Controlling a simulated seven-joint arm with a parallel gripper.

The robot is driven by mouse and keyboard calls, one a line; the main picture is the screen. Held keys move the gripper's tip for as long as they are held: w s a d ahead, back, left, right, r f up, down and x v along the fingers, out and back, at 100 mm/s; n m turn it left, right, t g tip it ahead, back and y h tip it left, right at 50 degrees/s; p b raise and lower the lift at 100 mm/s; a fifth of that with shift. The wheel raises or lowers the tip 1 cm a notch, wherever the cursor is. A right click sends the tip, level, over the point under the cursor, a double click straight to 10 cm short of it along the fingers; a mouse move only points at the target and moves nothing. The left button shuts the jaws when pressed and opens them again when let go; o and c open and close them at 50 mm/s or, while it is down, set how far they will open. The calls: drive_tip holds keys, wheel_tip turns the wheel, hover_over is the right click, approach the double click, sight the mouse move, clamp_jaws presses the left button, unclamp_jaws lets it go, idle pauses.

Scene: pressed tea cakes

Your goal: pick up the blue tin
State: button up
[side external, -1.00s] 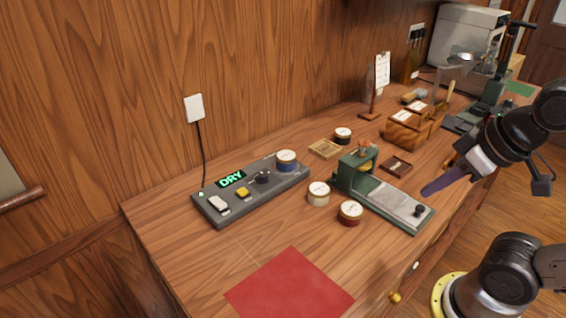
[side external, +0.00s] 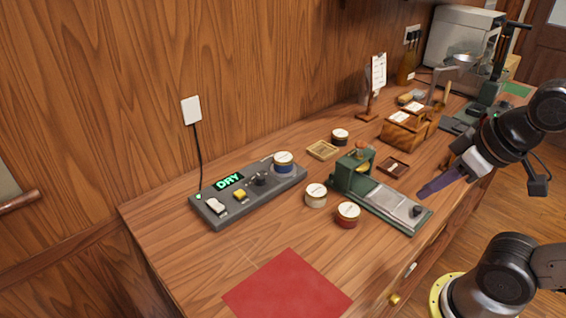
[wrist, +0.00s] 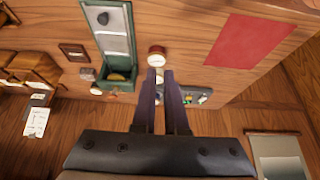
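The blue tin (side external: 284,163), with a pale lid and blue side, stands upright at the right end of the grey control panel (side external: 225,207).
A dark tin (side external: 340,137) and wooden frame (side external: 322,150) lie behind. A red mat (side external: 288,288) lies in front; counter around it is clear.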

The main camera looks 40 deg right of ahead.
drive_tip(key=o, duration=1.3)
drive_tip(key=shift+o, duration=0.2)
